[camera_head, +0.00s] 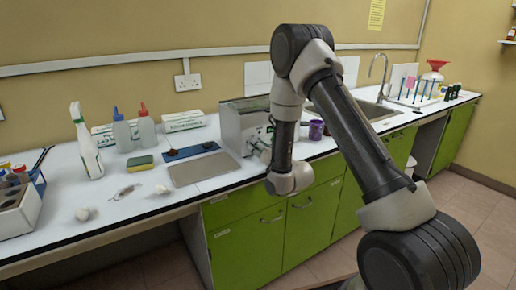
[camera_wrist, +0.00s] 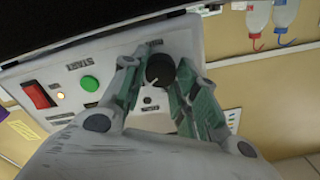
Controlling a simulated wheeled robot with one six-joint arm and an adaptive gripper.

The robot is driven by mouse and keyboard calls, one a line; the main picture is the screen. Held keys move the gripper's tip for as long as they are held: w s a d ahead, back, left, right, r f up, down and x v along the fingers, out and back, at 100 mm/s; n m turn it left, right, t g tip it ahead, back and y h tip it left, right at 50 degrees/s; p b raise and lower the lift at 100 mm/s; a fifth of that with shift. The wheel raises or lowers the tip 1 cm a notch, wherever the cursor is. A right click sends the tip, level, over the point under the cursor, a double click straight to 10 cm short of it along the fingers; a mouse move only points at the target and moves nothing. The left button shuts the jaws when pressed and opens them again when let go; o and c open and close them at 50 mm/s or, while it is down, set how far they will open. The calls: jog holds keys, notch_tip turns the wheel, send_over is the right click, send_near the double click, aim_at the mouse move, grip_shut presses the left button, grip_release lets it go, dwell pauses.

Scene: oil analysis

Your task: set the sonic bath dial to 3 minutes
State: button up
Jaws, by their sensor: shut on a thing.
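The sonic bath (camera_head: 240,125) is a grey metal box on the white worktop. Its front panel (camera_wrist: 65,75) shows in the wrist view, tilted in the picture. The black dial (camera_wrist: 160,69) sits on this panel, and my gripper (camera_wrist: 159,76) has one finger on each side of it, shut on it. A small light mark shows by the dial's lower left edge; the setting cannot be read. A green START button (camera_wrist: 89,83) and a lit red switch (camera_wrist: 39,94) are left of the dial. In the head view my arm partly hides the panel, and the dial cannot be made out.
A grey mat (camera_head: 203,168), a blue tray (camera_head: 190,152) and a sponge (camera_head: 140,162) lie left of the bath. A spray bottle (camera_head: 86,145) stands farther left. A purple cup (camera_head: 316,129) and the sink (camera_head: 368,110) are to the right.

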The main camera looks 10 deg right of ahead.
jog(key=shift+n, duration=0.3)
jog(key=n, duration=0.9)
jog(key=shift+a+n, duration=0.1)
jog(key=shift+n, duration=0.3)
jog(key=n, duration=0.3)
jog(key=shift+n, duration=0.3)
jog(key=n, duration=0.5)
jog(key=shift+s+a+f, duration=0.1)
jog(key=shift+n, duration=2.4)
jog(key=shift+f, duration=0.1)
jog(key=o, duration=1)
